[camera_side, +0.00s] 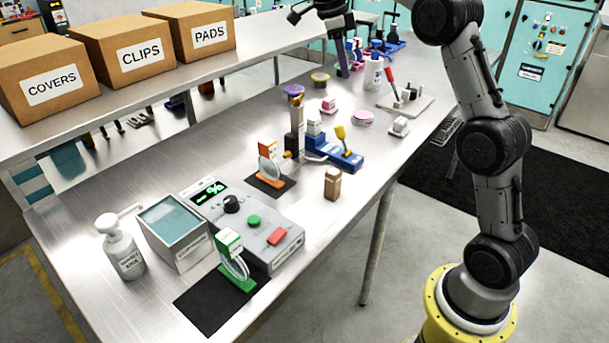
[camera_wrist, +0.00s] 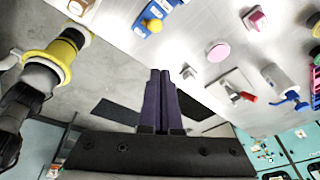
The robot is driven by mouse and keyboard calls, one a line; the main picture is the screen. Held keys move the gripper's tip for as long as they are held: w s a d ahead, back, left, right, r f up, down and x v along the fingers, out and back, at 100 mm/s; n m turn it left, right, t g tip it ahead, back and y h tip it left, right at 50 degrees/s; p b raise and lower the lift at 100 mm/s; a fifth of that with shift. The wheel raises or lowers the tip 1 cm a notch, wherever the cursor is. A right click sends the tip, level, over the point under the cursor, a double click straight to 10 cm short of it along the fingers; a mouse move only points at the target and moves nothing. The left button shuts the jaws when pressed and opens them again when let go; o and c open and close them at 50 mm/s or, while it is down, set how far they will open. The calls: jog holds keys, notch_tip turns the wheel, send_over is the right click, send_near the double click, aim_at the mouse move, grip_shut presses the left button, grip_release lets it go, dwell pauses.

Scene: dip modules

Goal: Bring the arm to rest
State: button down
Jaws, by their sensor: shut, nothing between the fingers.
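My gripper (camera_side: 345,74) hangs above the far part of the steel table in the side view, with its dark purple fingers pointing down. In the wrist view its fingers (camera_wrist: 161,73) are pressed together with nothing between them. My arm rises from a yellow base at the right of the table. A green-and-white module (camera_side: 229,243) stands on a dark mat at the near end. An orange-and-white module (camera_side: 267,149) stands on another dark mat near the middle.
A blue fixture (camera_side: 345,160) and white bottle (camera_side: 373,74) stand farther back. Labelled cartons (camera_side: 128,69) line the shelf. A red-handled device (camera_side: 405,97) sits below right of my gripper.

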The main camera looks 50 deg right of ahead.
jog(key=s+a+r+n+t, duration=0.2)
jog(key=s+a+r+n, duration=0.2)
jog(key=s+a, duration=0.3)
jog(key=s+a+r+n+t, duration=0.25)
jog(key=s+a, duration=0.25)
jog(key=s, duration=0.3)
jog(key=s+a+f+n+t+y, duration=0.1)
jog(key=s+a+f+n, duration=0.2)
jog(key=s+f+n, duration=0.3)
jog(key=s+a+f+n+t+y, duration=0.1)
jog(key=s+f+n, duration=0.5)
jog(key=n, duration=1)
notch_tip(320, 180, down, 2)
jog(key=shift+a+t+y, duration=0.3)
jog(key=shift+a+t, duration=0.15)
jog(key=shift+a, duration=0.7)
